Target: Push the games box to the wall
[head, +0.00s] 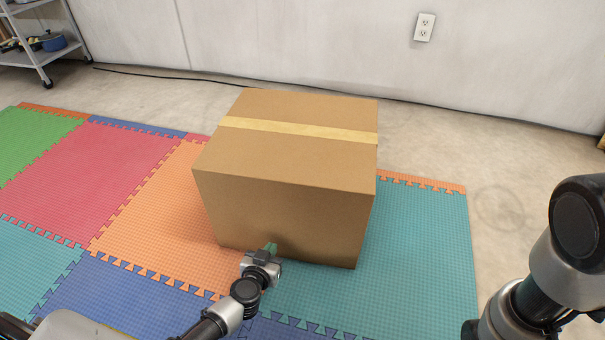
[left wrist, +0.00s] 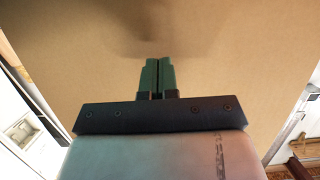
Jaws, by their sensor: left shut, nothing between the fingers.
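The games box (head: 285,215) is a closed brown cardboard box with a strip of tan tape across its top. It stands upright on the foam mat, with bare floor between it and the wall (head: 300,50). My left gripper (head: 271,247) is low at the box's near face, at or very close to the cardboard; whether it touches cannot be told. In the left wrist view its green fingers (left wrist: 158,78) are shut together with nothing between them, and the box (left wrist: 230,50) fills the background. My right arm shows at the right edge; its gripper is out of view.
Coloured interlocking foam tiles (head: 90,170) cover the near floor. A black cable (head: 170,76) runs along the wall's foot. An outlet (head: 424,27) is on the wall.

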